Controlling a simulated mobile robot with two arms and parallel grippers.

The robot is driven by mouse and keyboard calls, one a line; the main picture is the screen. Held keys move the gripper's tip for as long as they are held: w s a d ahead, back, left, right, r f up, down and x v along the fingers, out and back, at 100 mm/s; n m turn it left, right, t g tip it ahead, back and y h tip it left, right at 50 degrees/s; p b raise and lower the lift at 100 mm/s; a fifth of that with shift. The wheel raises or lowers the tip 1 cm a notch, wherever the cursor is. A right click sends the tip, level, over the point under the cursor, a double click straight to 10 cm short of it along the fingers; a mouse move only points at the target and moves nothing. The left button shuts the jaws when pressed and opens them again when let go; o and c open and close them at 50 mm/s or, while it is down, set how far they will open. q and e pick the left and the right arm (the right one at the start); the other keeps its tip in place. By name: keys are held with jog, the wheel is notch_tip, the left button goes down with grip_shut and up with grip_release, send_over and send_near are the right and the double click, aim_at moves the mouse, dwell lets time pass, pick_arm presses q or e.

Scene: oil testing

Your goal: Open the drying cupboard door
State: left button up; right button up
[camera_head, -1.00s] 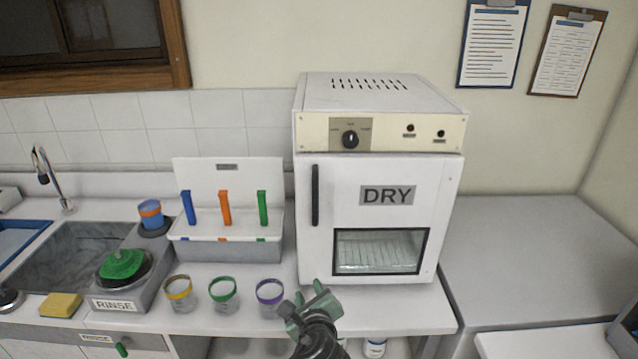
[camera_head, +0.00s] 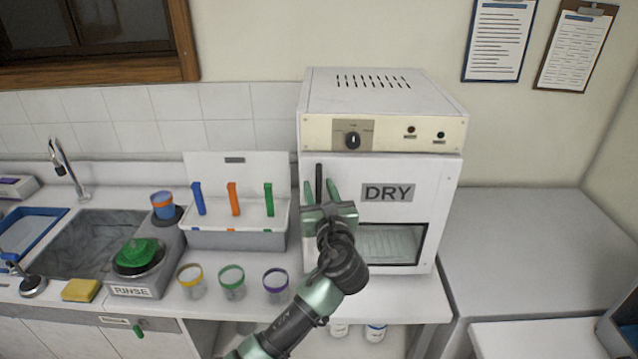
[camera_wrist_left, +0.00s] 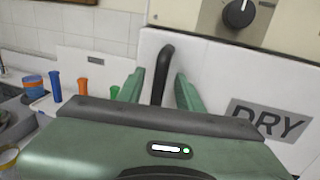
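The white drying cupboard (camera_head: 435,190) stands on the counter with its door shut. The door carries a "DRY" label, a window at the lower right and a black vertical handle (camera_head: 319,182) near its left edge. My left gripper (camera_head: 320,188) is in front of the door with its green fingers open, one on each side of the handle. In the left wrist view the handle (camera_wrist_left: 163,72) shows between the two fingers, and neither finger clearly touches it. The handle's lower part is hidden behind the gripper. My right gripper is not in view.
Three cups with coloured rims, including a purple-rimmed cup (camera_head: 275,284), stand left of my arm. A white rack (camera_head: 236,238) with coloured clips is left of the cupboard. The sink (camera_head: 85,245) is at far left. The counter right of the cupboard (camera_head: 530,240) is clear.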

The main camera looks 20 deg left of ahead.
pick_arm(q)
jog(key=shift+w+a, duration=0.2)
jog(key=shift+w, duration=0.1)
grip_shut()
jog(key=shift+f, duration=0.1)
dwell(1.2)
